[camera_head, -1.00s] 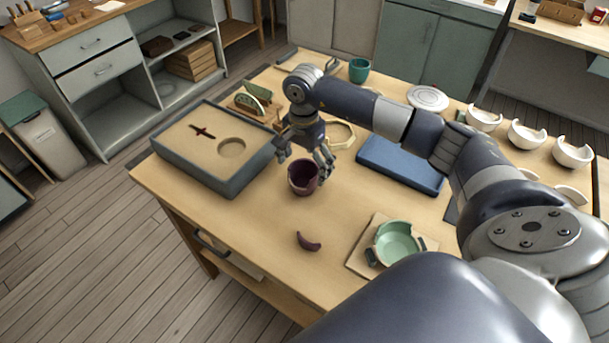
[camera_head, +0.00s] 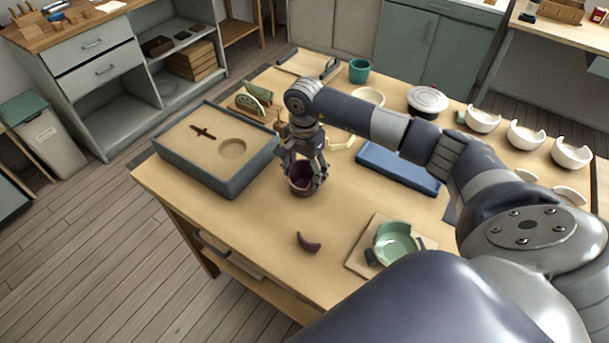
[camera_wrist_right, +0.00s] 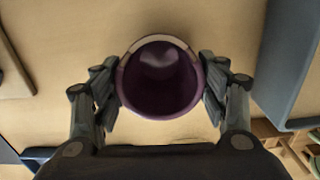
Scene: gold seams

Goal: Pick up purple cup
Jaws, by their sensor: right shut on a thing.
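The purple cup (camera_head: 301,188) stands upright on the wooden table, near its middle in the head view. Its rim has a pale section, seen in the right wrist view, where the cup (camera_wrist_right: 160,90) shows from above and looks empty. My right gripper (camera_head: 305,178) has come down over the cup. Its fingers (camera_wrist_right: 161,92) press on both sides of the cup, shut on it. The cup appears to rest on the table still. My left gripper is not in view.
A grey tray box of sand (camera_head: 215,185) stands left of the cup. A dark purple shard (camera_head: 308,242) lies in front. A green broken bowl (camera_head: 398,243) sits on a board at right front. A blue pad (camera_head: 400,167) lies to the right, with white broken bowls (camera_head: 483,119) beyond.

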